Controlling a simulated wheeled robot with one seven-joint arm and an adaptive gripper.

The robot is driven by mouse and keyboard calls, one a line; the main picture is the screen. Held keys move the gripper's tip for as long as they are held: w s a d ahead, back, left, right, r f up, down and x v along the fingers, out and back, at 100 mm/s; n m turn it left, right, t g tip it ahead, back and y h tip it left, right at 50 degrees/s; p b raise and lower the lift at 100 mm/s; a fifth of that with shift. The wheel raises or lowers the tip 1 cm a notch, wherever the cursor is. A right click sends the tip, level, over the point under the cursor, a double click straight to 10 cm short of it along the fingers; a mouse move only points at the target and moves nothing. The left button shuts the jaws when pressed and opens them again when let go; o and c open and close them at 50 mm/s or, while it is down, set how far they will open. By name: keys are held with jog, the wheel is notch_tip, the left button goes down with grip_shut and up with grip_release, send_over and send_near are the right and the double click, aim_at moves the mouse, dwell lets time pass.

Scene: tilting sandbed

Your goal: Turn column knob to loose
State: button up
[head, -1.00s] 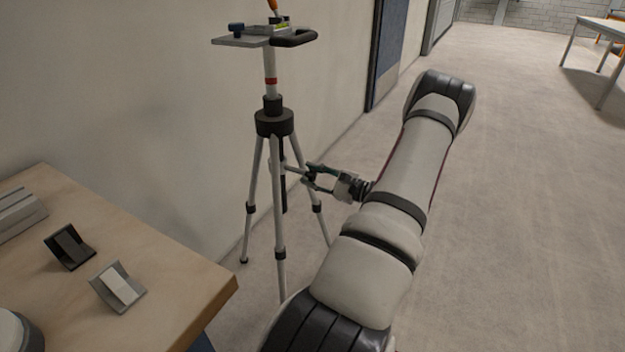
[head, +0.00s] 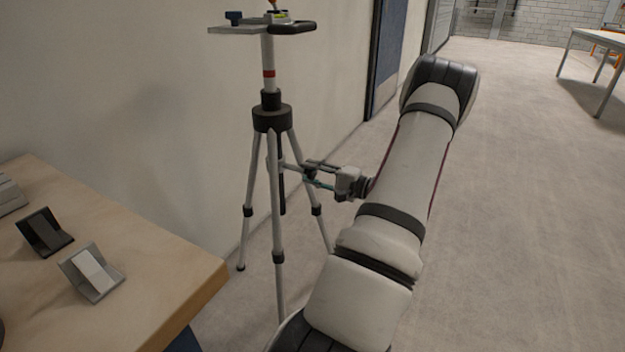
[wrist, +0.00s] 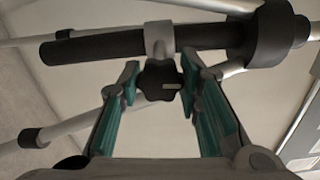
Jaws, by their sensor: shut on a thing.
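The column knob (wrist: 156,82) is black and lobed, with a short pale mark on its face. It sits at a grey collar (wrist: 159,40) around the dark column tube (wrist: 95,46) in the wrist view. My gripper (wrist: 160,78) has its teal-padded fingers on both sides of the knob and is shut on it. In the head view my gripper (head: 306,172) reaches in among the legs of the tripod (head: 272,120). The knob is too small and covered to make out there. The pale mark lies sideways in the wrist view.
A wooden table (head: 160,275) with two wedge-shaped rocker switches stands at left. A wall is close behind the tripod. Open floor lies to the right.

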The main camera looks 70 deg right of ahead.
jog(key=shift+n+b, duration=0.4)
jog(key=shift+n, duration=0.2)
jog(key=o, duration=1.1)
jog(key=shift+o, duration=0.2)
jog(key=s+a, duration=0.1)
jog(key=s, duration=1.1)
